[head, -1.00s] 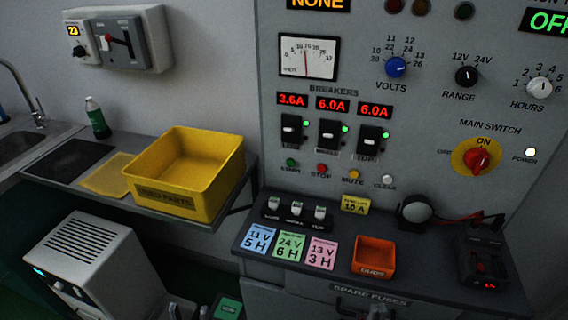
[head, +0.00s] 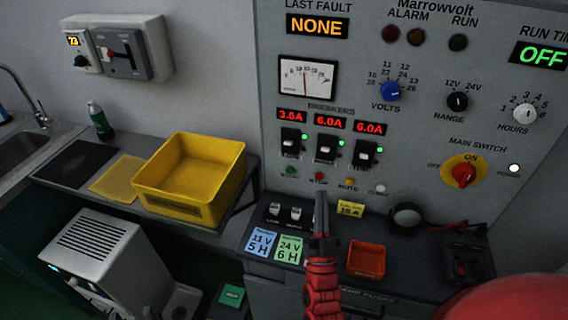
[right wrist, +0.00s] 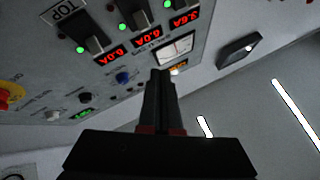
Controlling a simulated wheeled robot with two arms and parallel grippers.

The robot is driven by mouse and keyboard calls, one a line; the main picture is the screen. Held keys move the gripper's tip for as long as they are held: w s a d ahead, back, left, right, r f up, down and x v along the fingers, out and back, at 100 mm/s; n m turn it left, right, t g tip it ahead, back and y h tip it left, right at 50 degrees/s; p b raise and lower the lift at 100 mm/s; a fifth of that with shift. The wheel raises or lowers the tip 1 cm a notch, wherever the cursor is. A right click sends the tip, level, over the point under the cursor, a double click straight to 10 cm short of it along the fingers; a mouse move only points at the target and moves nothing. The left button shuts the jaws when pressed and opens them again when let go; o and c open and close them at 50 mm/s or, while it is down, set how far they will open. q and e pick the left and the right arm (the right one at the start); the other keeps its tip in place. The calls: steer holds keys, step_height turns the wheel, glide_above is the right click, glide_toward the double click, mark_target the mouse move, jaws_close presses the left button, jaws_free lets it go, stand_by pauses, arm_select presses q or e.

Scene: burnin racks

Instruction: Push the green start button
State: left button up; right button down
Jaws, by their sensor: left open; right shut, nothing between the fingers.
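The green start button (head: 291,172) is at the left end of a row of small buttons below the breakers on the grey panel (head: 415,150). My right gripper (head: 320,196) is shut and empty, pointing up. In the head view its tip appears just below the red stop button (head: 320,177), to the right of and below the green one. Its shut fingers also show in the right wrist view (right wrist: 160,75), where the start button is not seen. Of my left gripper (head: 165,313), only open fingertips show at the bottom edge.
Three breakers (head: 327,147) sit above the buttons. Yellow (head: 350,182) and clear (head: 380,188) buttons lie to the right. The ledge holds small switches (head: 295,213), paper notes (head: 261,242) and an orange bin (head: 366,260). A yellow bin (head: 190,208) stands left.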

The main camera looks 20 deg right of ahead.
steer(key=w+d+f+g+y, duration=0.1)
steer(key=w+d+f+g, duration=0.15)
steer(key=w, duration=0.25)
steer(key=g+y, duration=0.4)
steer(key=y, duration=0.3)
glide_toward(290, 170)
steer(key=shift+s+a+r, duration=0.45)
steer(key=shift+a+r, duration=0.05)
steer(key=shift+r, duration=0.2)
steer(key=shift+s+a+f+n+g+y, duration=0.15)
steer(key=shift+a+n+g+y, duration=0.25)
steer(key=shift+a+y, duration=0.4)
steer(key=shift+a+f+n+g+y, duration=0.2)
steer(key=shift+a+n+g+y, duration=0.2)
steer(key=shift+a, duration=0.55)
steer(key=shift+s+a+f+n+g+y, duration=0.15)
steer(key=shift+a+n+g+y, duration=0.25)
steer(key=shift+a+y, duration=0.4)
steer(key=shift+w, duration=0.1)
steer(key=w+d+b, duration=0.1)
steer(key=w, duration=0.1)
steer(key=w+d+b, duration=0.1)
steer(key=w+d, duration=0.2)
steer(key=w, duration=0.2)
steer(key=shift+w+d+b, duration=0.1)
steer(key=shift+d+b, duration=0.3)
